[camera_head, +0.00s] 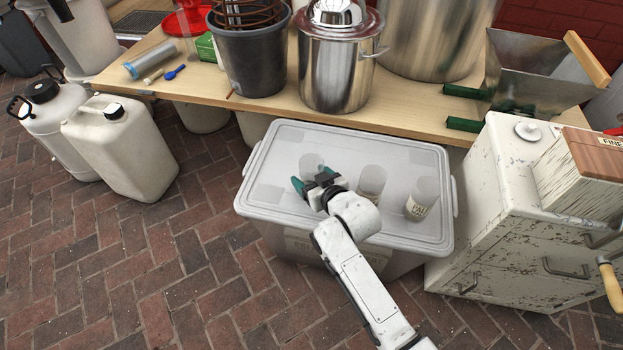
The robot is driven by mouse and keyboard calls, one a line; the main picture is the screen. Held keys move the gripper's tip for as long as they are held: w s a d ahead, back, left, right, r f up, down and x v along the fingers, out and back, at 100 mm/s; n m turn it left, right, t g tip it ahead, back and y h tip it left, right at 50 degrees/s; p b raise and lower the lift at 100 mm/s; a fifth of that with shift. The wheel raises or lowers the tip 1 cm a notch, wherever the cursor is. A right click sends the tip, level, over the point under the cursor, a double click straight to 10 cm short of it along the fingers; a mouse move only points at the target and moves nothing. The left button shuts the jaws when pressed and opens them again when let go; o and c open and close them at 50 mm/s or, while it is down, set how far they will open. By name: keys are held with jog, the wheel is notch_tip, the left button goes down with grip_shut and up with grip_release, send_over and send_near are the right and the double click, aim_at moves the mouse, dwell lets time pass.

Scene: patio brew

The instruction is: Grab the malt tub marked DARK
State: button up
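Three small pale, translucent tubs stand in a row on the lid of a grey plastic storage box (290,139). The left tub (311,161) is at my gripper, partly hidden behind it, and its label does not show. The middle tub (371,179) has a partly hidden label that I cannot read. The right tub (422,196) has a pale label with dark print too small to read surely. My gripper (312,182) has teal fingertips spread apart, at the near side of the left tub. I cannot tell whether they touch it.
A wooden table (410,115) behind the box holds a black bucket (252,60), a steel pot (336,70) and a grain mill (530,75). A worn white cabinet (500,190) stands close on the right. White jerrycans (120,150) stand left; brick floor there is clear.

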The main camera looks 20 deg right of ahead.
jog(key=c, duration=0.6)
jog(key=shift+r, duration=0.15)
jog(key=shift+c, duration=0.2)
